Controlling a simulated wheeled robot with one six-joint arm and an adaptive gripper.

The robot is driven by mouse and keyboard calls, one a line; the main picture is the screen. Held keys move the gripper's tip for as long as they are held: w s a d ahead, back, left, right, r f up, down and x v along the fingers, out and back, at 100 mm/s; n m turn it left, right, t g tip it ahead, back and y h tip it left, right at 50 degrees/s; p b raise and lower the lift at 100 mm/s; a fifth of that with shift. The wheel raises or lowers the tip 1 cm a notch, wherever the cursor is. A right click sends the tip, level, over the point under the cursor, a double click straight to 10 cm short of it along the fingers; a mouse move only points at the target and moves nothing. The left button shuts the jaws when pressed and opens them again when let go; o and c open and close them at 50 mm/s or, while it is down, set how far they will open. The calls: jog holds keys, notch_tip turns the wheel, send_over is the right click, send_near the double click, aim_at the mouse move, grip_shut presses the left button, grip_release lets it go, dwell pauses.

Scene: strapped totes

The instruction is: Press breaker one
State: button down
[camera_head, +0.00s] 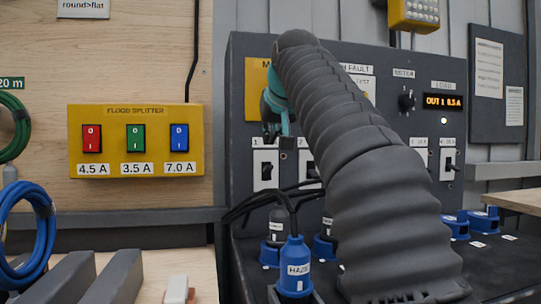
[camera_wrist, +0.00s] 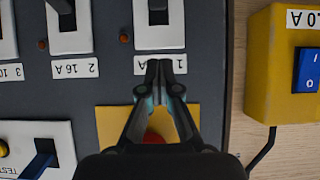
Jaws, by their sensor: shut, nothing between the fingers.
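Breaker one (camera_head: 265,180) is a white plate with a dark toggle on the grey panel, labelled 1, left of my arm in the head view. In the wrist view, which is upside down, breaker one (camera_wrist: 159,36) is at the top centre, partly cut off by the picture edge. My gripper (camera_head: 271,134) is just above the breaker's plate in the head view. In the wrist view my gripper (camera_wrist: 160,66) is shut and empty, its tips over the breaker's label. Whether the tips touch the panel, I cannot tell.
A second breaker (camera_wrist: 70,38) sits beside breaker one. A yellow plate with a red button (camera_wrist: 155,136) lies behind my fingers. A yellow flood splitter box (camera_head: 137,142) with three coloured switches is on the left wall. Plugs and black cables (camera_head: 295,268) stand below the panel.

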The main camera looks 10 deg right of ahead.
aim_at(268, 169)
jog(key=shift+w+f, duration=0.45)
jog(key=shift+w, duration=0.05)
jog(key=shift+s+f, duration=0.4)
jog(key=shift+f, duration=0.2)
jog(key=shift+s+f, duration=0.2)
jog(key=shift+f, duration=0.35)
jog(key=shift+s+f, duration=0.15)
jog(key=shift+f, duration=0.4)
jog(key=shift+f, duration=0.1)
